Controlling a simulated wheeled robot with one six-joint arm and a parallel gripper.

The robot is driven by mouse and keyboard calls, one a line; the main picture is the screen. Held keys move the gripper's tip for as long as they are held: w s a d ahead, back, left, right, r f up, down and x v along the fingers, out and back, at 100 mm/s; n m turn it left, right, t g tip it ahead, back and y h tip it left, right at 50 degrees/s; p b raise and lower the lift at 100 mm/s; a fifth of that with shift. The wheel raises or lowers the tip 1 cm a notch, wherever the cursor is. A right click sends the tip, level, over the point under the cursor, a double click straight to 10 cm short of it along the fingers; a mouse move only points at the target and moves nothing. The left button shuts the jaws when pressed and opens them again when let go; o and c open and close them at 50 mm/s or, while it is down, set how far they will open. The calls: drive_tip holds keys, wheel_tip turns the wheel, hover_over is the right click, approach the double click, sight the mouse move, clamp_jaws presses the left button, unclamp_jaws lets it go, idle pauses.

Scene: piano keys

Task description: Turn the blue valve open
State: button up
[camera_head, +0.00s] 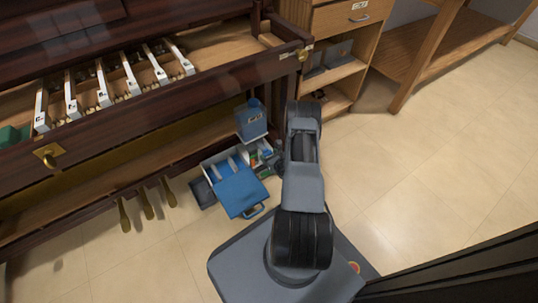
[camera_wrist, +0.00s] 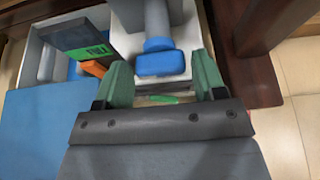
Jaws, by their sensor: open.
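No part is plainly recognisable as a valve. In the wrist view a blue block-like end (camera_wrist: 165,63) on a grey cylindrical stem lies just beyond my fingertips; I cannot tell whether it is the valve. My gripper (camera_wrist: 163,72) is open, with its green fingers spread left and right below this blue end. Nothing is visibly held between them. In the head view my arm reaches forward to the toolbox, and its links mostly hide my gripper.
An open toolbox with a blue lid (camera_head: 240,191) lies on the floor. A blue container (camera_head: 251,121) stands behind it. In the wrist view a dark flat tool (camera_wrist: 72,37) is at upper left. The piano (camera_head: 150,110) overhangs from the left. Floor at right is clear.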

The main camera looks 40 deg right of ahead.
drive_tip(key=d+p+v, duration=0.1)
drive_tip(key=p+v, duration=0.3)
drive_tip(key=v, duration=0.8)
drive_tip(key=shift+s+a, duration=0.4)
drive_tip(key=shift+a, duration=0.1)
drive_tip(key=shift+r, duration=0.1)
